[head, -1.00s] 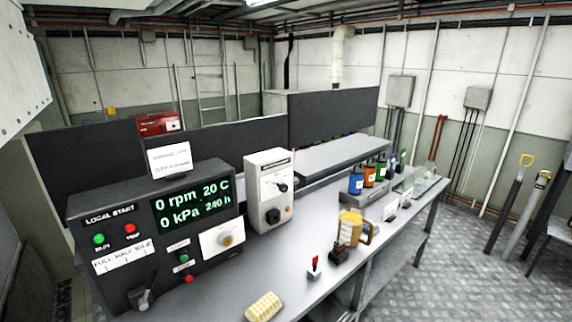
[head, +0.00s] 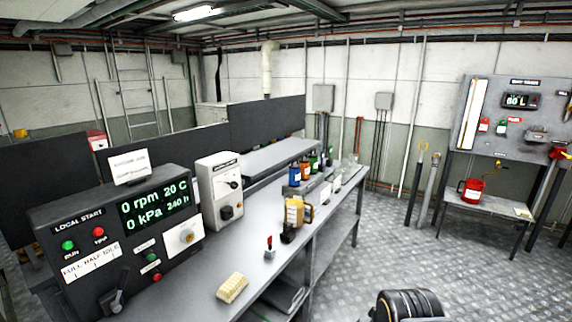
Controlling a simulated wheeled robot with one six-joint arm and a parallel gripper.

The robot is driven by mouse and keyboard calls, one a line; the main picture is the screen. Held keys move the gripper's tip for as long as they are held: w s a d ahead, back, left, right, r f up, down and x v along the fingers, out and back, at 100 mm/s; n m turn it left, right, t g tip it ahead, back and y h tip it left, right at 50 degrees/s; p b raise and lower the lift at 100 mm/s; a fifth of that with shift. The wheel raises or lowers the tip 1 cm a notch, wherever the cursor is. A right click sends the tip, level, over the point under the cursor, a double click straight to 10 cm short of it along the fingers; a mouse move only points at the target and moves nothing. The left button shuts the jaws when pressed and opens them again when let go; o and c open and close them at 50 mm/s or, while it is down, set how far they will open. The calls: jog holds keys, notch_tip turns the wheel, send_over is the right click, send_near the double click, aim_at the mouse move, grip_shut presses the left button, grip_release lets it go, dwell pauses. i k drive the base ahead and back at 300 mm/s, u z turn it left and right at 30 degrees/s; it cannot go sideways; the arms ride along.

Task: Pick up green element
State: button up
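A green canister-like element (head: 314,163) stands upright at the far part of the long grey bench (head: 208,272). It is in a row behind an orange one (head: 305,169) and a blue one (head: 295,175), on a grey holder. These are small in the head view, and the nearer ones partly hide the green one. My gripper's fingers are not in view, so I cannot see whether it is open or shut.
A control box (head: 115,240) and a grey-white switch box (head: 219,190) stand on the bench, with a tan jug (head: 297,212) and yellow block (head: 232,288). A dark rounded part (head: 405,305) shows at the bottom edge. Chequered floor right of the bench is mostly clear.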

aim_at(313, 156)
jog(key=z, duration=0.8)
jog(key=i, duration=5.4)
jog(key=u, duration=4.95)
jog(key=i, duration=0.45)
jog(key=z, duration=0.15)
